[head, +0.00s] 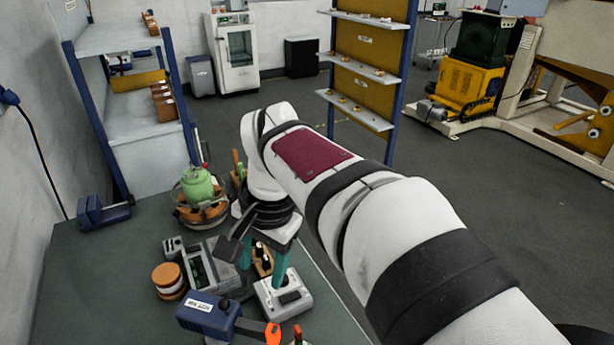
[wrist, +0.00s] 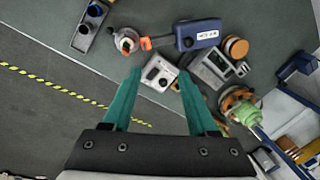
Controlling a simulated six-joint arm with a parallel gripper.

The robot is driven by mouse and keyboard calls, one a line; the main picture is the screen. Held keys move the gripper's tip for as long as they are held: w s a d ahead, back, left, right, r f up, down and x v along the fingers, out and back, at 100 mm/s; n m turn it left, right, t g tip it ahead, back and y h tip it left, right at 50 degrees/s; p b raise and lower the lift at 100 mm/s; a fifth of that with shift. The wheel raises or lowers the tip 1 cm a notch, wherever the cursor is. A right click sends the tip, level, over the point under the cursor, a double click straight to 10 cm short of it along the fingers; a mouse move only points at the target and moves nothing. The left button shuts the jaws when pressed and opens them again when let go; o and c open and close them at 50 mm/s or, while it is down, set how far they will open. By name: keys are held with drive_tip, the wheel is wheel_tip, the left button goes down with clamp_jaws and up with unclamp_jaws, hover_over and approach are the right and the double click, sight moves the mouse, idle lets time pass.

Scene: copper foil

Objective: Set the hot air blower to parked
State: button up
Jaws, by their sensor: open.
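The hot air blower seems to be the blue tool (head: 207,312) with a white label and an orange end, at the front of the bench. In the wrist view the blue tool (wrist: 198,34) lies at the top, its orange end pointing left toward a round metal part (wrist: 126,41). I cannot tell whether they touch. My gripper (head: 262,278) has teal fingers and points down over the bench. In the wrist view my gripper (wrist: 160,72) is open and empty, its tips apart around the image of a pale box with a dial (wrist: 159,74). The blower is beyond the fingertips.
A grey instrument (head: 207,268), a copper roll (head: 168,279) and a green vessel (head: 198,186) crowd the bench. A blue tape dispenser-like item (head: 103,214) sits at its back left. The bench surface (head: 95,270) is clear on the left.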

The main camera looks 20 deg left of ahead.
approach(224, 301)
drive_tip(key=shift+n, duration=0.3)
drive_tip(key=f, duration=0.3)
drive_tip(key=a+f, duration=0.1)
drive_tip(key=f, duration=0.7)
drive_tip(key=shift+w+a, duration=0.1)
drive_tip(key=shift+a, duration=0.3)
clamp_jaws()
drive_tip(key=shift+r, duration=0.1)
